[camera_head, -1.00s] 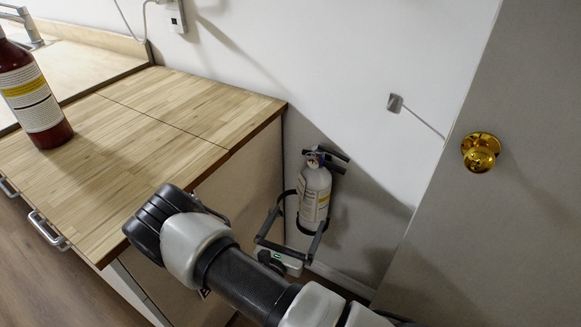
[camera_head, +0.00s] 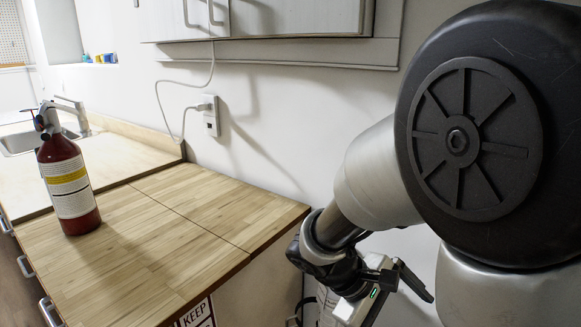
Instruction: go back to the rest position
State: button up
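My gripper (camera_head: 401,306) is at the lower right in the head view, beyond the counter's right end. Its two dark fingers stand apart and I see nothing between them; its lower part is cut by the frame edge. My arm's large dark joint and grey links fill the right side of the view and hide much of the wall there. My arm is bent, with the gripper below the big joint.
A red fire extinguisher (camera_head: 69,188) stands upright on the wooden counter (camera_head: 190,225) at left. A sink (camera_head: 28,140) lies behind it. A wall outlet (camera_head: 211,117) with a cable and white cabinets (camera_head: 255,18) are above. The counter's right half is clear.

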jog(key=s+a+r+m+t+y, duration=0.3)
jog(key=s+r+m+y, duration=0.1)
jog(key=r, duration=0.2)
jog(key=s+a+r+m+t+y, duration=0.3)
jog(key=a+r+m+y, duration=0.15)
jog(key=r, duration=0.25)
notch_tip(320, 180, up, 22)
jog(key=p, duration=2.2)
jog(key=shift+s+d+n+p, duration=0.15)
jog(key=shift+d+n+p, duration=0.15)
jog(key=shift+n, duration=0.05)
